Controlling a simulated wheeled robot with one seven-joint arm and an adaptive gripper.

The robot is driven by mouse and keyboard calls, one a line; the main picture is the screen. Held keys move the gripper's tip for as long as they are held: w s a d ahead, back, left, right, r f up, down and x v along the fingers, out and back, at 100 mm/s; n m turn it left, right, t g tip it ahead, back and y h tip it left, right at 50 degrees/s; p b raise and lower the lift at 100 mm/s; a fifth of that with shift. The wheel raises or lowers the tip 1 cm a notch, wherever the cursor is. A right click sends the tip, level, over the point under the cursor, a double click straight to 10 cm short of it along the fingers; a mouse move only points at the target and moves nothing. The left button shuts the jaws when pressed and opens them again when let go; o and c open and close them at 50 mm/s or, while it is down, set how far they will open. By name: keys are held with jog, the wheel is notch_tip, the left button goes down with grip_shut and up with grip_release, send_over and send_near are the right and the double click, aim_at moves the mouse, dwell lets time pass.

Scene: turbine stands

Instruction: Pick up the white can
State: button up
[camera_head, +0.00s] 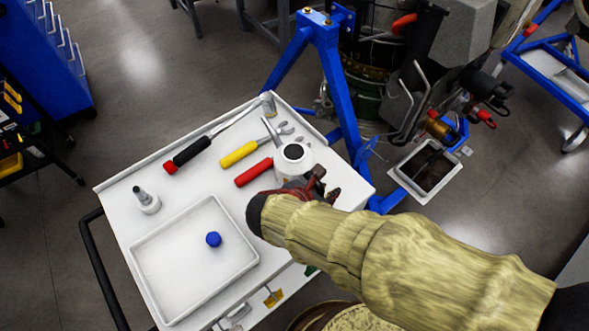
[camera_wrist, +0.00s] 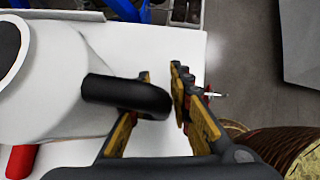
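The white can (camera_head: 293,158) stands on the white cart top near its right corner, with a dark round top. In the wrist view the can (camera_wrist: 65,85) fills the left side, and a black bar-like part (camera_wrist: 115,92) reaches from it toward my fingers. My gripper (camera_wrist: 161,78) is open, with a gap between its yellow-and-black fingers. The bar overlaps the left finger, and its end lies near the right one; I cannot tell whether they touch. In the head view my gripper (camera_head: 312,186) is just in front of the can and partly hides its lower part.
A black-and-red tool (camera_head: 195,148), a yellow-handled tool (camera_head: 240,153) and a red-handled tool (camera_head: 254,172) lie left of the can. A shallow white tray (camera_head: 160,300) holds a blue cap (camera_head: 213,239). A small grey bottle (camera_head: 146,200) stands at the left. A blue stand (camera_head: 335,80) rises behind the cart.

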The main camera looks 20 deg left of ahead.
grip_shut()
dwell(0.6)
